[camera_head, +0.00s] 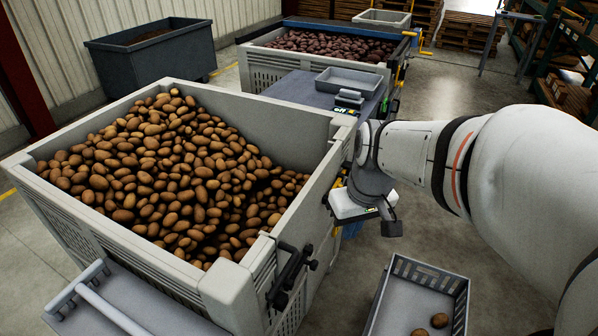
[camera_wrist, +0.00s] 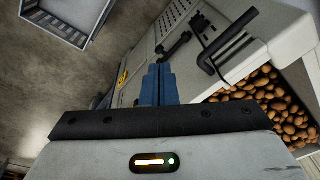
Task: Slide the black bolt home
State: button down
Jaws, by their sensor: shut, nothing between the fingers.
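The black bolt (camera_head: 289,276) is mounted on the near right corner of the large grey potato crate (camera_head: 290,215). Black rod-like parts there also show in the wrist view: a bent bar (camera_wrist: 228,42) at upper right and a shorter piece (camera_wrist: 175,46) left of it. Which one is the sliding part, and how far it is in, I cannot tell. My gripper (camera_wrist: 158,72) has its blue fingers shut together with nothing between them, pointing along the crate's side, apart from the bolt. In the head view my gripper (camera_head: 352,229) is beside the crate's right wall, fingers mostly hidden.
A grey basket (camera_head: 430,268) with a few potatoes stands on the floor at lower right. A table with a grey tray (camera_head: 348,80) stands behind the crate. A grey surface with a rail (camera_head: 105,300) is at lower left. Floor between crate and basket is open.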

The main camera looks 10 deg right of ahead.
jog(key=w+d+f+n+g+y+b, duration=0.1)
jog(key=w+d+f+n+y, duration=0.1)
jog(key=w+f, duration=0.8)
jog(key=w+d+f+n+g+y+b, duration=0.1)
jog(key=w+d+f+n, duration=0.3)
jog(key=w+f, duration=0.6)
jog(key=shift+w+d+f+n+y+b, duration=0.2)
jog(key=shift+d+n+y+b, duration=0.2)
jog(key=shift+n+y, duration=0.6)
jog(key=s+a+x, duration=0.1)
jog(key=s+x, duration=0.2)
jog(key=x, duration=0.9)
jog(key=shift+a+p, duration=0.15)
jog(key=shift+p, duration=0.25)
